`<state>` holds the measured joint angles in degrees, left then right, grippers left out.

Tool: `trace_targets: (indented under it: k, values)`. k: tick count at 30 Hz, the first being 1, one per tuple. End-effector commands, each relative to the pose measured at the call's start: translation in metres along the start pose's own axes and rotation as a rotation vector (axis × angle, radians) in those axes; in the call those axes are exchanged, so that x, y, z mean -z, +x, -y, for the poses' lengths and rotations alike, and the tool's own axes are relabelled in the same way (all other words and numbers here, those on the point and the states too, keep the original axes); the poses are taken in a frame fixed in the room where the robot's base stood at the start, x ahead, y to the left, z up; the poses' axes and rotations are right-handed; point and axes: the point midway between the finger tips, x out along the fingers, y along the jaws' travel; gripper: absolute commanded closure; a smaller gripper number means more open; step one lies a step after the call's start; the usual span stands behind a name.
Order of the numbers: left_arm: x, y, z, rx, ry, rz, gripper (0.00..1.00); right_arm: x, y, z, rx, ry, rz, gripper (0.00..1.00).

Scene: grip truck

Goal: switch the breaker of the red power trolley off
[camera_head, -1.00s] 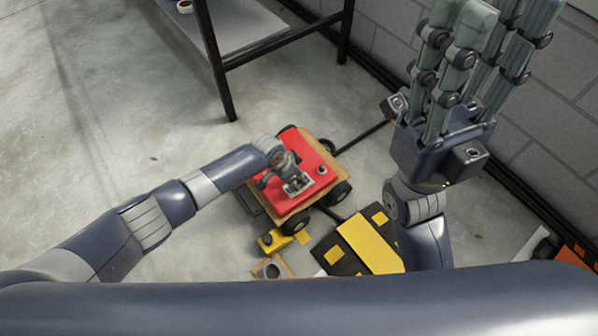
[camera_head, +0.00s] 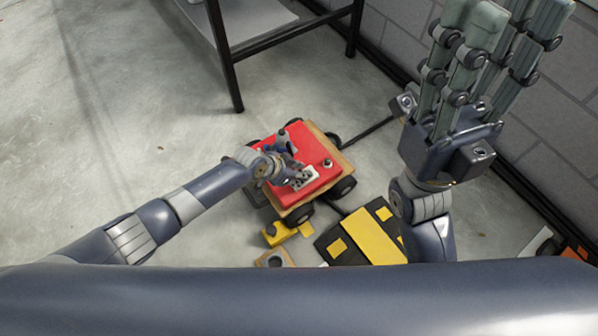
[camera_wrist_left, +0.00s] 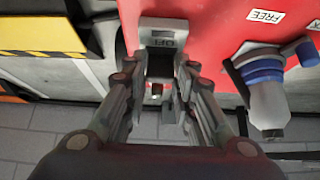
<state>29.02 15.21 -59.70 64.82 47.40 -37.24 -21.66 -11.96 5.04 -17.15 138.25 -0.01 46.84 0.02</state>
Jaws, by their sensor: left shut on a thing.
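The red power trolley (camera_head: 314,147) stands on the floor in the middle of the head view, on a wooden base with black wheels. Its breaker (camera_head: 309,180) is a grey plate on the red top. In the left wrist view the breaker (camera_wrist_left: 165,27) bears an OFF label. My left gripper (camera_head: 295,174) is at the breaker; its fingers (camera_wrist_left: 160,82) are shut on the switch lever, which they largely hide. The lever's exact position cannot be told. My right gripper (camera_head: 490,55) is raised at the right, fingers extended, open and empty.
A blue and grey connector (camera_wrist_left: 265,85) sits beside the breaker, near a FREE label (camera_wrist_left: 264,15). A yellow and black box (camera_head: 368,236) and a small yellow block (camera_head: 277,233) lie near the trolley. A table (camera_head: 228,65) stands behind; a block wall is at right.

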Motion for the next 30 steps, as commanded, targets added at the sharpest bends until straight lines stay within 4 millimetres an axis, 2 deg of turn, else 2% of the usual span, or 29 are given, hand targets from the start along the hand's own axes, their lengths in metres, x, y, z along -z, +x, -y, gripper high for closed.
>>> trace_targets:
  k: [2, 3, 5, 19, 23, 30]
  values:
    - [0.001, 0.000, 0.001, 0.002, 0.000, -0.001, 0.99, 0.000, 0.000, 0.000, 0.000, 0.000, -0.001, 0.60]
    - [0.001, 0.000, 0.001, 0.002, 0.000, -0.001, 0.66, 0.000, 0.000, 0.000, 0.000, 0.000, -0.001, 0.60]
    - [0.001, 0.000, 0.001, 0.002, 0.000, -0.001, 0.55, 0.000, 0.000, 0.000, 0.000, 0.000, -0.001, 0.60]
    - [0.000, -0.005, 0.000, 0.000, 0.000, 0.000, 0.55, 0.003, 0.002, 0.003, 0.000, 0.000, -0.008, 0.60]
    - [0.000, -0.017, 0.000, -0.001, 0.000, 0.000, 0.55, 0.003, 0.002, 0.003, 0.001, 0.000, -0.007, 0.60]
    - [0.000, -0.050, 0.001, 0.001, 0.001, 0.001, 0.55, 0.003, 0.002, 0.003, 0.002, 0.000, -0.005, 0.60]
